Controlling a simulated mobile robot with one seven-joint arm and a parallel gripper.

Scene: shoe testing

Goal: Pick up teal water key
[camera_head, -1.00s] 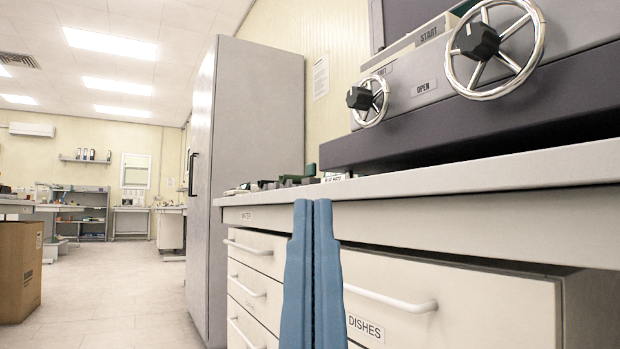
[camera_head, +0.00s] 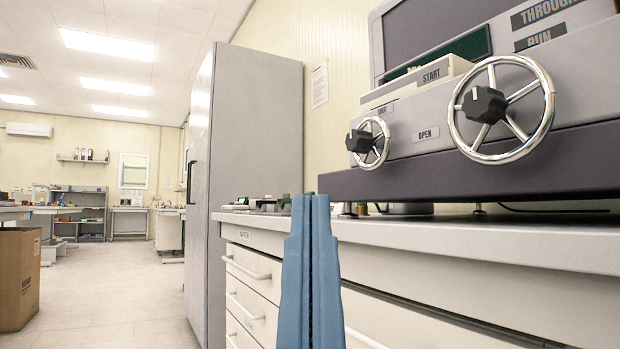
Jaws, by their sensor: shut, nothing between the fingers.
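My gripper (camera_head: 311,200) is two blue fingers pointing up at the lower middle of the head view. The fingers are shut together with nothing between them, in front of the counter's drawers and front edge. I cannot make out a teal water key. Small items (camera_head: 262,203), some dark green and grey, lie on the counter behind and left of the fingertips. They are too small and low-angled to tell apart, and the fingers hide part of that area.
A machine (camera_head: 470,150) with two chrome handwheels stands on the counter (camera_head: 480,235) at right, above white drawers (camera_head: 250,265). A tall grey cabinet (camera_head: 255,150) stands left of the counter. A cardboard box (camera_head: 20,278) is at far left. The floor between is open.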

